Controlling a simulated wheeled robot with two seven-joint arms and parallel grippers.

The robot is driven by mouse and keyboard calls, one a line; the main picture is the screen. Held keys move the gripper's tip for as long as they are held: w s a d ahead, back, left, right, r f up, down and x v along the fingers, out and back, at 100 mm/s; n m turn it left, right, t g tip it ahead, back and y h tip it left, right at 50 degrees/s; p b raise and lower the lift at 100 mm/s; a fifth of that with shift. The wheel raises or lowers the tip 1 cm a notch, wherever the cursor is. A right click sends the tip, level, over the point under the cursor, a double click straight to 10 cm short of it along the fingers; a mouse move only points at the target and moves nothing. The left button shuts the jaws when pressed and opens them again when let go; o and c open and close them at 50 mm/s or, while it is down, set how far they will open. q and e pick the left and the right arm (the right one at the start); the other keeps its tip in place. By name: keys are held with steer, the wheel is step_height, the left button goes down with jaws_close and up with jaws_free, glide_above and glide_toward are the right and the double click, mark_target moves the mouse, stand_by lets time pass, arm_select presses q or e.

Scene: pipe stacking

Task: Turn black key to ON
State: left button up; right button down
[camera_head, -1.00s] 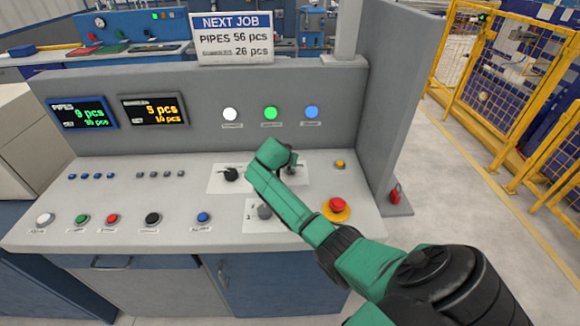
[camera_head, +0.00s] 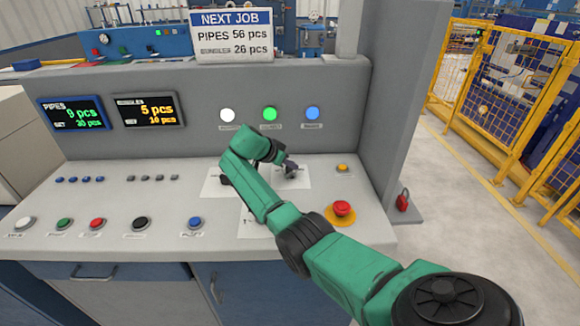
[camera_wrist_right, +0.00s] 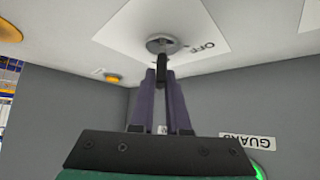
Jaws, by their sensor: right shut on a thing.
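The black key (camera_wrist_right: 162,66) stands in a round metal lock (camera_wrist_right: 162,43) on a white plate printed OFF in the right wrist view. My right gripper (camera_wrist_right: 161,84) is shut on the key, one finger on each side. In the head view my right gripper (camera_head: 290,166) reaches down to the white plate (camera_head: 298,182) on the console's right half; the key itself is too small and covered to tell there. Which mark the key points to, I cannot tell. My left gripper is not in view.
A red emergency button (camera_head: 342,208) on a yellow base stands right of my forearm. A yellow button (camera_head: 343,168) is behind it. A dark knob (camera_head: 225,180) is partly covered by my arm. Several push buttons line the left side. An upright panel (camera_head: 400,100) bounds the right.

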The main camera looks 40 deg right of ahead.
steer(key=c, duration=0.9)
jaws_free()
steer(key=shift+a, duration=0.1)
steer(key=b+v, duration=0.2)
steer(key=v, duration=1.2)
steer(key=shift+r+b, duration=0.2)
steer(key=shift+b, duration=0.15)
